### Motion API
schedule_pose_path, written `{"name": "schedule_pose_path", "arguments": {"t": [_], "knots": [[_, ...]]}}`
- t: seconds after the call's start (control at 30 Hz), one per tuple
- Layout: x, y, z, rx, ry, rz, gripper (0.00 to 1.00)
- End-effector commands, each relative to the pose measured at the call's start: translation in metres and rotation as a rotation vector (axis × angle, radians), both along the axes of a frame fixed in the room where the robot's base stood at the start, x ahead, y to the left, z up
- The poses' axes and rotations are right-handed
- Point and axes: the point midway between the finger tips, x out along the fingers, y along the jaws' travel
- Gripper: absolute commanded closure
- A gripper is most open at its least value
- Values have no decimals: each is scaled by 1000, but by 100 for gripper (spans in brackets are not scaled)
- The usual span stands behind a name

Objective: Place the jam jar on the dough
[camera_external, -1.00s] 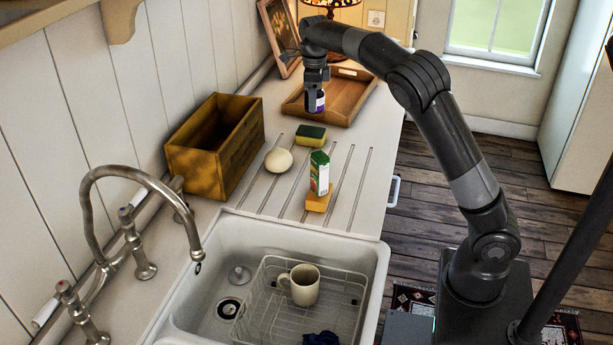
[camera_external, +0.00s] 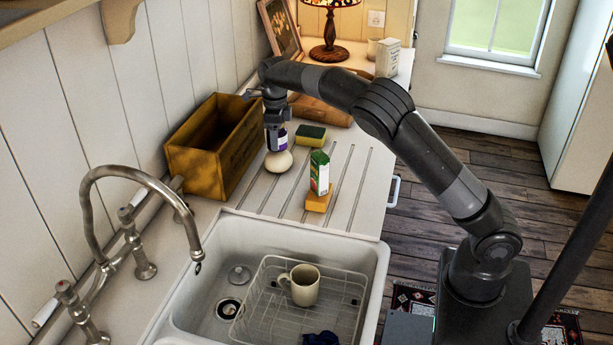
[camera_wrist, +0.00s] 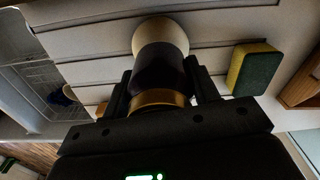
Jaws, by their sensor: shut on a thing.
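The dough (camera_external: 278,162) is a pale cream ball on the grooved drainboard, between the wooden box and the green-and-white carton. My gripper (camera_external: 276,141) is shut on the jam jar (camera_external: 282,143), a dark purple jar with a pale label, and holds it upright right over the dough. In the wrist view the jar (camera_wrist: 158,72) sits between the two fingers with its gold lid (camera_wrist: 158,99) nearest the camera, and the dough (camera_wrist: 161,34) shows past its far end. I cannot tell whether jar and dough touch.
A wooden box (camera_external: 212,145) stands close left of my gripper. A green-and-yellow sponge (camera_external: 311,135) lies to the right. The carton (camera_external: 319,172) stands on an orange sponge (camera_external: 319,200) nearer the sink. A wooden tray (camera_external: 325,113) lies behind. The sink holds a rack with a mug (camera_external: 300,285).

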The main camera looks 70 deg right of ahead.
Motion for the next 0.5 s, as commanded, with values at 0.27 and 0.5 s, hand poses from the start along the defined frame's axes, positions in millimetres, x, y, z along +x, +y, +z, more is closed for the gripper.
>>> {"name": "schedule_pose_path", "arguments": {"t": [0.27,0.5], "knots": [[0,0,-10,-2,-1,0,79],[0,0,-13,-1,0,0,40]]}}
